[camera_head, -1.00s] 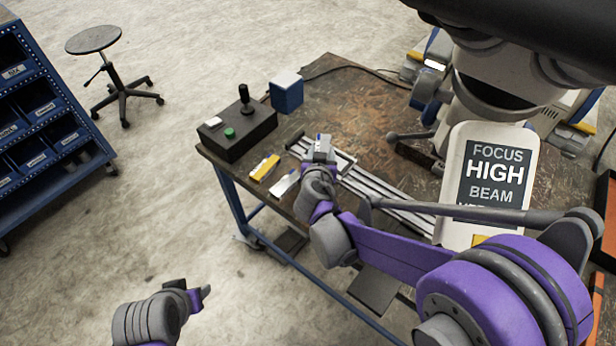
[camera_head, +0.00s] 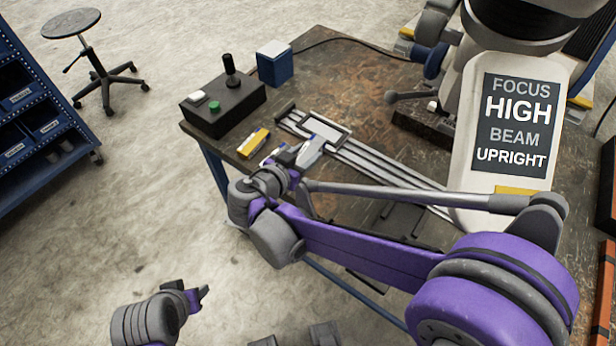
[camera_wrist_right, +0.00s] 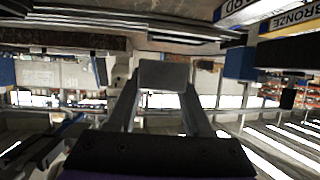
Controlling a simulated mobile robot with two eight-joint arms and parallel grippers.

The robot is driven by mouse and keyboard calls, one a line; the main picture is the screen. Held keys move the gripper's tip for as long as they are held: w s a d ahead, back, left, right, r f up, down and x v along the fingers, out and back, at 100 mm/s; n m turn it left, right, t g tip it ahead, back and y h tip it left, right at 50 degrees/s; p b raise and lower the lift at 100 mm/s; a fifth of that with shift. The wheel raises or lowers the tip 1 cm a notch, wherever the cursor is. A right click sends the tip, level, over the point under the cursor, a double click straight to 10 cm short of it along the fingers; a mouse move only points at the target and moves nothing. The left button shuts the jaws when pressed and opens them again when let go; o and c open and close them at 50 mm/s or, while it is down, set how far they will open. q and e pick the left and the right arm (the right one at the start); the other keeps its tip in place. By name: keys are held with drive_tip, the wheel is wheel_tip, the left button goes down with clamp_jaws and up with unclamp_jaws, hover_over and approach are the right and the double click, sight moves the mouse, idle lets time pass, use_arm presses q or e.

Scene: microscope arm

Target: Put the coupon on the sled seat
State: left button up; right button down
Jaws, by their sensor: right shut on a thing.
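My right gripper (camera_head: 298,160) is shut on a small grey coupon (camera_head: 312,152), just on the near side of the sled. In the right wrist view the grey coupon (camera_wrist_right: 164,75) is clamped between the two fingertips. The sled seat (camera_head: 327,130) is a pale rectangular frame at the left end of the metal rails (camera_head: 385,172). The coupon overlaps the seat's near edge in the picture; I cannot tell whether they touch. My left gripper (camera_head: 198,295) is low at the left, away from the table.
A black control box (camera_head: 223,105) with a joystick and a blue box (camera_head: 274,64) stand behind. The microscope's panel (camera_head: 505,125) reads FOCUS HIGH, BEAM UPRIGHT and stands over the right of the table (camera_head: 340,75).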

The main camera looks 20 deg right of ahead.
sight(306, 182)
wheel_tip(306, 182, down, 9)
drive_tip(key=shift+r+b, duration=0.1)
drive_tip(key=shift+b, duration=0.65)
drive_tip(key=shift+f, duration=0.2)
drive_tip(key=shift+c, duration=1.6)
unclamp_jaws()
